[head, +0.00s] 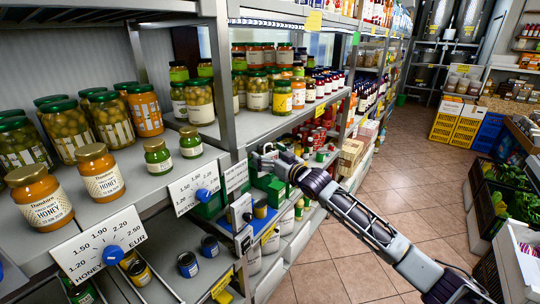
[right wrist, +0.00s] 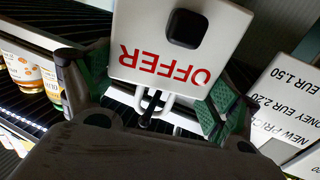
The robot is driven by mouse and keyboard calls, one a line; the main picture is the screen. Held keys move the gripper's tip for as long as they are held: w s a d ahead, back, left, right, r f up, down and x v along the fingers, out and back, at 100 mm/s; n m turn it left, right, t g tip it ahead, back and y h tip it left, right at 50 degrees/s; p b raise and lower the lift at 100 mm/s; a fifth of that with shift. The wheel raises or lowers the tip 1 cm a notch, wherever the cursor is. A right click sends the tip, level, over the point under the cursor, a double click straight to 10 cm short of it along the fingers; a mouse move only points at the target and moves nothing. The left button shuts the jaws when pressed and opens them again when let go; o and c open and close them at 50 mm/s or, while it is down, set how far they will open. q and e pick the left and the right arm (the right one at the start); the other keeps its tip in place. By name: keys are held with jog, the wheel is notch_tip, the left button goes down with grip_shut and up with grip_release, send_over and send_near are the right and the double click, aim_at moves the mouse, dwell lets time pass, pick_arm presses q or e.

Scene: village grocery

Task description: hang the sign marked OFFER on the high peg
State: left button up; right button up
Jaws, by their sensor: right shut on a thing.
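The OFFER sign (right wrist: 170,50) is a white plate with red letters, upside down in the right wrist view, with a black square block on its face. My right gripper (right wrist: 160,95) is shut on it, with a green-padded finger at each side. In the head view my right gripper (head: 264,168) is at the shelf front, beside a white card with lines of text (head: 236,176). I cannot clearly pick out the OFFER sign there. I cannot tell which part is the high peg. My left gripper is not in view.
Jars fill the shelves at left and centre. Dial price boards (head: 197,187) with blue knobs (head: 112,255) stand along the front edges. White price cards (right wrist: 282,95) are at right in the right wrist view. A grey upright (head: 222,80) stands near my right gripper. The tiled aisle (head: 400,200) is clear.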

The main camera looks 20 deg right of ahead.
jog(key=shift+w+f, duration=0.1)
jog(key=shift+f, duration=0.05)
dwell(0.5)
jog(key=o, duration=0.8)
jog(key=shift+v, duration=6)
jog(key=shift+n, duration=0.3)
